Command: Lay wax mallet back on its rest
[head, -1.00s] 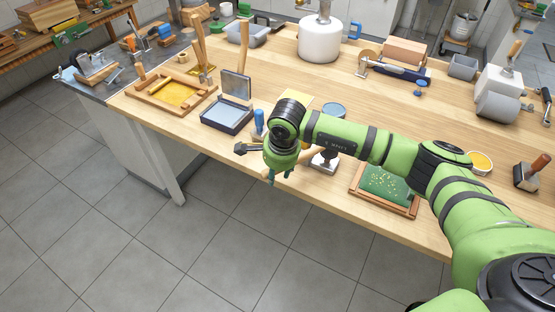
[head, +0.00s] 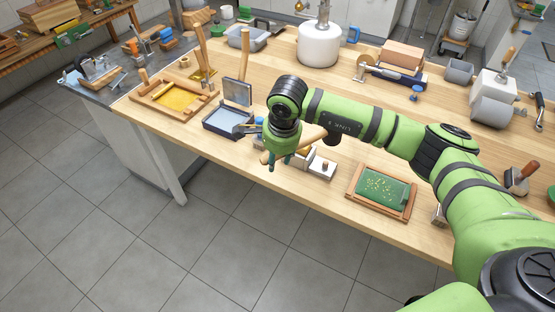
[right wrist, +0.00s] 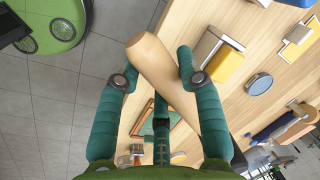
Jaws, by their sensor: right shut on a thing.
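My right gripper (head: 277,161) is over the front edge of the wooden table, low and left of centre. In the right wrist view its teal fingers (right wrist: 155,90) are shut on a pale, tapered wooden piece, which I take to be the wax mallet (right wrist: 150,55). In the head view the mallet (head: 312,133) shows partly behind my wrist. A pale block (head: 318,165) stands just right of the gripper; I cannot tell whether it is the rest. My left gripper is not in view.
A blue open-lidded box (head: 228,121) stands just left of the gripper, with a wooden frame tray (head: 150,97) beyond. A green framed panel (head: 382,193) lies to the right. A white pot (head: 319,45) stands farther back.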

